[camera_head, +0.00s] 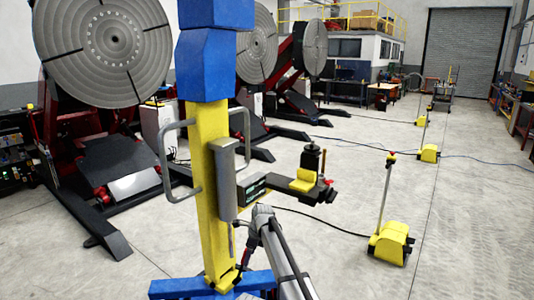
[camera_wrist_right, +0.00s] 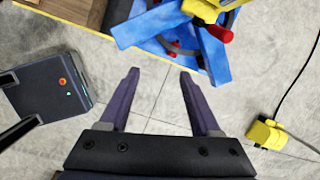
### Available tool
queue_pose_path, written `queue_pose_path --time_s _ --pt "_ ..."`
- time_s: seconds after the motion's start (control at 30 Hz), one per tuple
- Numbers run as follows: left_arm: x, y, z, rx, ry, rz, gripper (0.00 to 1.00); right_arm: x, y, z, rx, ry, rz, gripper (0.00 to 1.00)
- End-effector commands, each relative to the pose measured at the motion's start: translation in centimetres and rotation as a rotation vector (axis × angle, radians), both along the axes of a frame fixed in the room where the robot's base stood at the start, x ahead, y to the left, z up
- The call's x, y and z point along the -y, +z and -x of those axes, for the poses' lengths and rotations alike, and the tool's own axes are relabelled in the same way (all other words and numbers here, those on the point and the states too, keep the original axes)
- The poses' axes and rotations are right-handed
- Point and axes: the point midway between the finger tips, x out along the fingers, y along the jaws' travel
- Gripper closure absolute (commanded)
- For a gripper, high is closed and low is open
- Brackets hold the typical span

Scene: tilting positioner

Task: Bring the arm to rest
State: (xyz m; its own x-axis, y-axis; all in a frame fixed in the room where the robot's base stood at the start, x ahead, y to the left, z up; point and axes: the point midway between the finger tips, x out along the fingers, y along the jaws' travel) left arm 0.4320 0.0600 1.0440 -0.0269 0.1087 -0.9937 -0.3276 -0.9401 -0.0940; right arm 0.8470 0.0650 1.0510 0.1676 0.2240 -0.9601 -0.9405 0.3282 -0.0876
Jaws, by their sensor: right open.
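My right gripper (camera_wrist_right: 158,72) is open in the right wrist view. Its two dark purple fingers stand apart, with only bare concrete floor between and below them and nothing held. My left arm and gripper are not in view.
The column's blue base (camera_head: 172,288) shows close beyond my right fingertips in the wrist view (camera_wrist_right: 150,27). A black-and-yellow fixture (camera_head: 304,182) sticks out right of the column. A yellow floor stand (camera_head: 391,243) stands farther right. Large tilting positioners (camera_head: 104,45) stand behind at left.

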Motion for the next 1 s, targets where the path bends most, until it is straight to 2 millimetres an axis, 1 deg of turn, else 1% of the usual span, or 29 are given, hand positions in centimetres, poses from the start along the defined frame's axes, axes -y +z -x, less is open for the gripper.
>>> queue_pose_path --time_s 0.03,0.17,0.27,0.37,0.47,0.57,0.67,0.7,0.77,0.8,0.9,1.0 --pt "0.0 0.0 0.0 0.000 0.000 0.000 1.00 0.5 0.0 0.7 0.004 0.022 0.007 0.36" --pt "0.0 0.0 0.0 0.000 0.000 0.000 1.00 1.9 -0.1 2.1 0.019 0.099 0.031 0.36" --pt "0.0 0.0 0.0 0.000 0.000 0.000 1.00 3.4 -0.1 3.7 0.034 0.180 0.056 0.36" --pt "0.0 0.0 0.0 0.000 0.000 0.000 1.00 5.1 -0.2 5.7 0.052 0.284 0.087 0.36" --pt "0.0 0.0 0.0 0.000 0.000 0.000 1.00 7.1 -0.3 8.2 0.069 0.406 0.123 0.36" --pt "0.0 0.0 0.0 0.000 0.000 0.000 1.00 9.6 -0.4 11.5 0.089 0.570 0.168 0.36" --pt "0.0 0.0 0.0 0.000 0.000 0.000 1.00 12.7 -0.5 15.9 0.110 0.784 0.222 0.36" --pt "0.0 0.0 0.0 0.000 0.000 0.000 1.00 13.9 -0.5 17.7 0.116 0.876 0.244 0.36" --pt "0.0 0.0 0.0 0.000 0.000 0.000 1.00 15.6 -0.6 20.3 0.126 1.013 0.273 0.36" --pt "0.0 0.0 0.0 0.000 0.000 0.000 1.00 16.6 -0.6 22.0 0.131 1.102 0.291 0.36" --pt "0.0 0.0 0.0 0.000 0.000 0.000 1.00 18.6 -0.6 25.6 0.137 1.298 0.324 0.36" --pt "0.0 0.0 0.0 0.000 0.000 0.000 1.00 20.1 -0.7 28.4 0.142 1.454 0.347 0.36"
